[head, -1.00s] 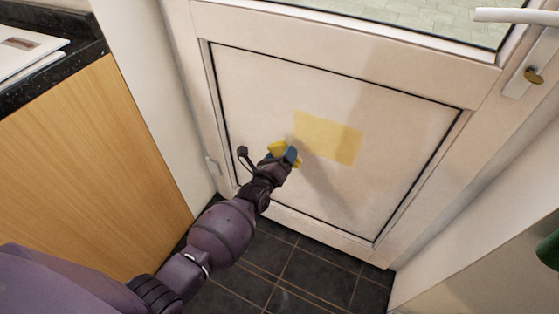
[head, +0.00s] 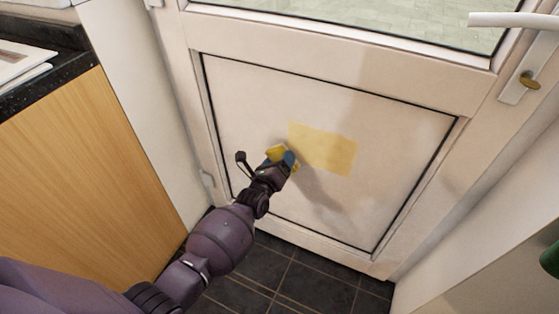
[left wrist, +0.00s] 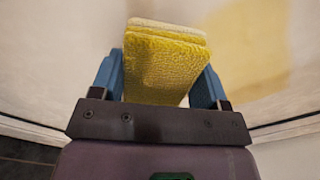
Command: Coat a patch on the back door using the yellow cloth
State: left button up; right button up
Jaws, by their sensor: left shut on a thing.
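The back door (head: 400,75) is white, with a framed lower panel. A pale yellow patch (head: 322,148) lies on that panel; part of it also shows at the right in the left wrist view (left wrist: 250,45). My left gripper (head: 283,160) is at the patch's lower left. It is shut on the folded yellow cloth (left wrist: 160,62), whose blue fingers grip it from both sides in the left wrist view. In the head view the cloth (head: 274,153) is partly hidden by the gripper. I cannot tell whether the cloth touches the panel. My right gripper is not in view.
A wooden cabinet (head: 85,180) with a dark granite top (head: 70,50) stands at the left. A door handle (head: 515,20) is at the upper right. A green thing (head: 550,258) shows at the right edge. Dark floor tiles (head: 310,285) lie below the door.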

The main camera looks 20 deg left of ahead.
pick_arm(q)
jog(key=shift+w, duration=0.35)
jog(key=shift+w+b, duration=0.3)
jog(key=shift+w, duration=0.3)
dwell(0.3)
jog(key=shift+s+d+p, duration=0.15)
jog(key=shift+d+p, duration=0.15)
jog(key=shift+d, duration=1.75)
jog(key=shift+a, duration=0.1)
jog(key=shift+w+a+r, duration=0.1)
jog(key=shift+w+a, duration=0.05)
jog(key=shift+a, duration=0.75)
jog(key=shift+w+a, duration=0.1)
jog(key=shift+a, duration=0.75)
jog(key=shift+a+r, duration=0.1)
jog(key=shift+a, duration=0.15)
